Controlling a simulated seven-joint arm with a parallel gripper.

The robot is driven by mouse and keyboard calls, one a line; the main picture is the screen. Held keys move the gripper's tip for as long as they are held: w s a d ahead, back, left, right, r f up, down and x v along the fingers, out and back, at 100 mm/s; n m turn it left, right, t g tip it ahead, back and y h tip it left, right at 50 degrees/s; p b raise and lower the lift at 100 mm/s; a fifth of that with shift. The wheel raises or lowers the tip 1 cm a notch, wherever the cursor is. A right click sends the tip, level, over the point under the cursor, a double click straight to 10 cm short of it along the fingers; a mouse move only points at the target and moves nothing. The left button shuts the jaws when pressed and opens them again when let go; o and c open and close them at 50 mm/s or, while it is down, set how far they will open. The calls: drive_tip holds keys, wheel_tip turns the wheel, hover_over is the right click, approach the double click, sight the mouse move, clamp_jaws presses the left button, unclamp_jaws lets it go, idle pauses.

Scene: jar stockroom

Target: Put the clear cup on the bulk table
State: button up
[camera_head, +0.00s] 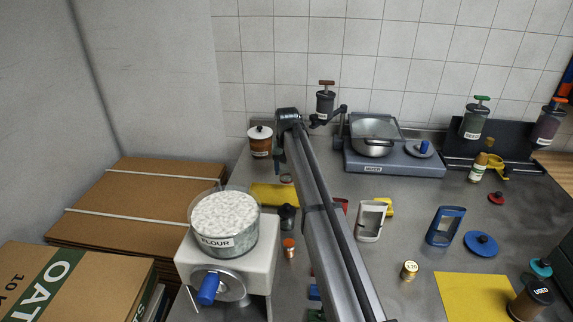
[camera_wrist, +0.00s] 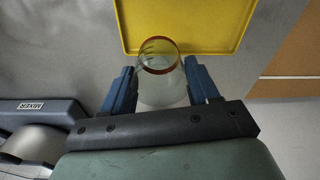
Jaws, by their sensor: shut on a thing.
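The clear cup (camera_wrist: 162,92) is see-through, with an orange-brown ring around one end. In the wrist view my gripper (camera_wrist: 158,76) has its two blue fingers on either side of the cup and is shut on it. A yellow tray (camera_wrist: 185,48) with a raised rim lies just beyond the cup. Whether the cup touches the surface below cannot be told. In the head view my arm hides most of the gripper; a small glassy shape (camera_head: 287,178) beside the arm is probably the cup. No surface shows a label naming it the bulk table.
The mixer (camera_head: 395,158) with its steel bowl stands right of my arm. The flour scale (camera_head: 235,258) and the yellow tray (camera_head: 268,195) are left. A white-lidded brown jar (camera_head: 260,142) stands behind. Cardboard stacks (camera_head: 150,190) lie far left. Holders and lids crowd the right.

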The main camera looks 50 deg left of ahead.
sight(287, 181)
drive_tip(key=shift+f, duration=2.75)
drive_tip(key=shift+f, duration=0.35)
drive_tip(key=o, duration=1.2)
drive_tip(key=shift+r, duration=0.1)
drive_tip(key=r, duration=0.4)
drive_tip(key=d+r, duration=0.1)
drive_tip(key=r, duration=0.4)
drive_tip(key=s+r, duration=0.1)
drive_tip(key=r, duration=0.3)
drive_tip(key=shift+d+r, duration=0.2)
drive_tip(key=shift+r, duration=0.05)
